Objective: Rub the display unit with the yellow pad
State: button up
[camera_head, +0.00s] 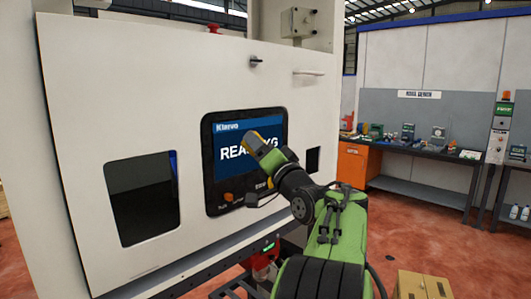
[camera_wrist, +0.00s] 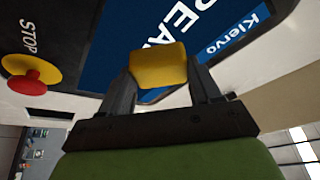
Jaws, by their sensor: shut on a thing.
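The display unit (camera_head: 225,131) is a black-framed screen with a blue picture and white text, set in the white front panel. Its blue screen (camera_wrist: 105,67) fills the upper part of the wrist view, turned on its side. My gripper (camera_head: 257,143) is in front of the right half of the screen and hides part of the text. It is shut on the yellow pad (camera_wrist: 158,66), which sits between the two fingertips. The yellow pad (camera_head: 254,141) is at or very near the screen; I cannot tell whether it touches.
A red and yellow stop button (camera_wrist: 30,75) sticks out beside the screen. The white panel (camera_head: 130,90) has a dark opening (camera_head: 142,198) at left and a small handle (camera_head: 308,72) above right. A workbench (camera_head: 420,150) stands at the right, with red floor between.

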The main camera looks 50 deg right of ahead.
jog(key=shift+w+a+b, duration=0.2)
jog(key=shift+a+b, duration=0.5)
jog(key=shift+a, duration=1.1)
jog(key=shift+w+a+b, duration=0.2)
jog(key=shift+a+b, duration=0.45)
jog(key=shift+a, duration=1.1)
jog(key=shift+d, duration=0.1)
jog(key=shift+s, duration=0.1)
jog(key=shift+s, duration=0.25)
jog(key=shift+s+a+b, duration=0.15)
jog(key=shift+s+b, duration=0.5)
jog(key=shift+s, duration=0.7)
jog(key=shift+s+a+b, duration=0.15)
jog(key=shift+s+b, duration=0.45)
jog(key=shift+s, duration=0.75)
jog(key=s, duration=0.3)
jog(key=shift+a+b, duration=0.15)
jog(key=shift+b, duration=0.25)
